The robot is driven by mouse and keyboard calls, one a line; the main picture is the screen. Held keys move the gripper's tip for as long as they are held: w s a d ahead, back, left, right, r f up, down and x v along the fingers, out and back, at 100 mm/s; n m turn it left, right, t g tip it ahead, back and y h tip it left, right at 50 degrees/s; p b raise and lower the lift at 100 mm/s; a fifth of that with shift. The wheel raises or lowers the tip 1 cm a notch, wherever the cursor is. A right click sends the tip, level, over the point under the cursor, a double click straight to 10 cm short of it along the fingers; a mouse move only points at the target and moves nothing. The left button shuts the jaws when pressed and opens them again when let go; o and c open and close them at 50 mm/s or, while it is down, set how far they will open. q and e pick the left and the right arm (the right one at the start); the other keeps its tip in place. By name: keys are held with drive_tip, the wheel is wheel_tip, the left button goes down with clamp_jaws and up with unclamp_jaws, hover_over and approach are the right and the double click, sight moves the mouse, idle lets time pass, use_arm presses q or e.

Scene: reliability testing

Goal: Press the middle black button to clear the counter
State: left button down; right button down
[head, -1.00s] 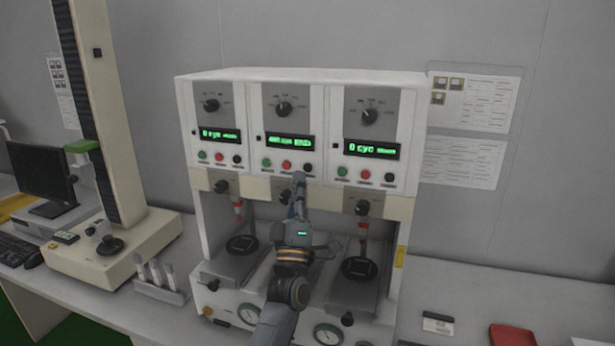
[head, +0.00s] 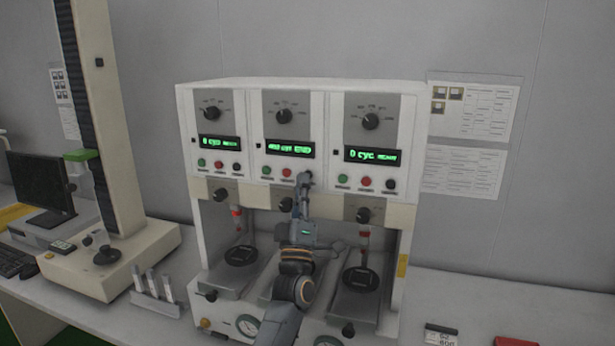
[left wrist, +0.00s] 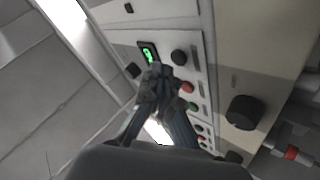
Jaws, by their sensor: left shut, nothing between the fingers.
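The white test machine (head: 300,85) has three panels, each with a knob, a green-lit display and a green, red and black button. On the middle panel, the display (head: 290,149) is lit, and the green button (head: 267,171) and red button (head: 287,173) show. My left gripper (head: 304,178) is shut and empty, its fingertips over the middle black button's place, hiding it in the head view. In the left wrist view the gripper (left wrist: 160,75) is beside a black button (left wrist: 179,57), seemingly the middle one. I cannot tell whether they touch. My right gripper is not in view.
Lower knobs (head: 364,215) and test stations lie below the panels, around my left arm. A column instrument (head: 105,255), sample holder (head: 158,303) and monitor (head: 40,185) stand left. The counter (head: 470,300) to the right has free room.

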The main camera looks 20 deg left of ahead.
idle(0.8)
use_arm(q)
drive_tip(key=shift+w+b, duration=0.4)
drive_tip(key=shift+w, duration=0.05)
drive_tip(key=shift+w+b, duration=0.35)
drive_tip(key=shift+b, duration=0.1)
idle(0.4)
drive_tip(key=shift+s, duration=0.1)
drive_tip(key=shift+s+p, duration=0.5)
drive_tip(key=shift+s, duration=0.25)
